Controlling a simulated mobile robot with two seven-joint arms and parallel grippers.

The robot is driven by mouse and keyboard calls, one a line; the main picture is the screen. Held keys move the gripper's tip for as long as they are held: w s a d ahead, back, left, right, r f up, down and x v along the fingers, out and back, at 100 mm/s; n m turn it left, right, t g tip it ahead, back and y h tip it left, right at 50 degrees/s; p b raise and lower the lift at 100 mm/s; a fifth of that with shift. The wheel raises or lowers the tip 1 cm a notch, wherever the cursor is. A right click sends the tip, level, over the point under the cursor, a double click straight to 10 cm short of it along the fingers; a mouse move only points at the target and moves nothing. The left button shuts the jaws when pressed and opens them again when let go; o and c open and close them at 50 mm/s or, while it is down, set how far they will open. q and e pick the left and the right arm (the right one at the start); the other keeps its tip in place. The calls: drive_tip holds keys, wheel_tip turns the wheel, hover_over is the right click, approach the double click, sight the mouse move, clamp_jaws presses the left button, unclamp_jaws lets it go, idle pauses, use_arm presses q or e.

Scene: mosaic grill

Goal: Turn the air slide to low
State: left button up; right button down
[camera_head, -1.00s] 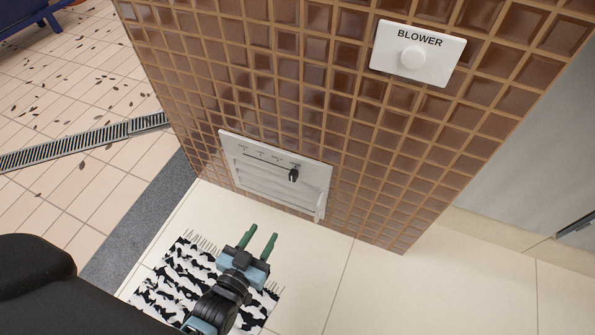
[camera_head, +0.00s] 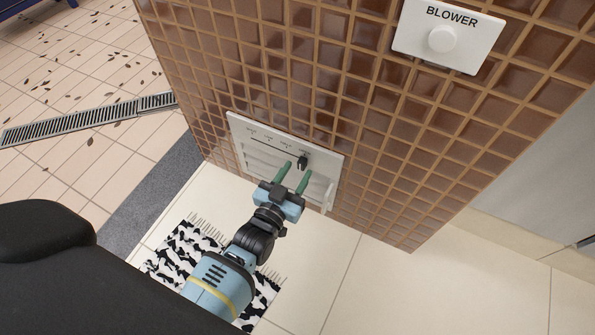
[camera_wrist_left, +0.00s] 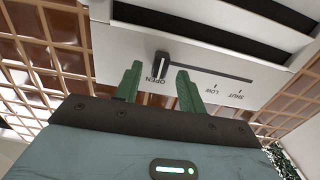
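The air slide is a white wall panel (camera_head: 236,128) with a horizontal slot and a small dark knob (camera_head: 303,161) near the slot's right end. In the left wrist view, the panel appears upside down and the knob (camera_wrist_left: 161,64) stands by the OPEN label; LOW and SHUT are farther right along the slot. My left gripper (camera_head: 297,170) is open in front of the panel. In the wrist view its green fingertips (camera_wrist_left: 157,69) lie on either side of the knob, with gaps visible; contact cannot be told. My right gripper is out of view.
The panel is set in a brown tiled wall (camera_head: 300,55). A white BLOWER plate (camera_head: 408,45) with a round knob is higher at right. White louvres (camera_wrist_left: 200,50) adjoin the slot. A black-and-white mat (camera_head: 180,245) lies on the floor below. Open floor lies around it.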

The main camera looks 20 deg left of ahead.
use_arm(q)
drive_tip(key=shift+w, duration=0.65)
clamp_jaws()
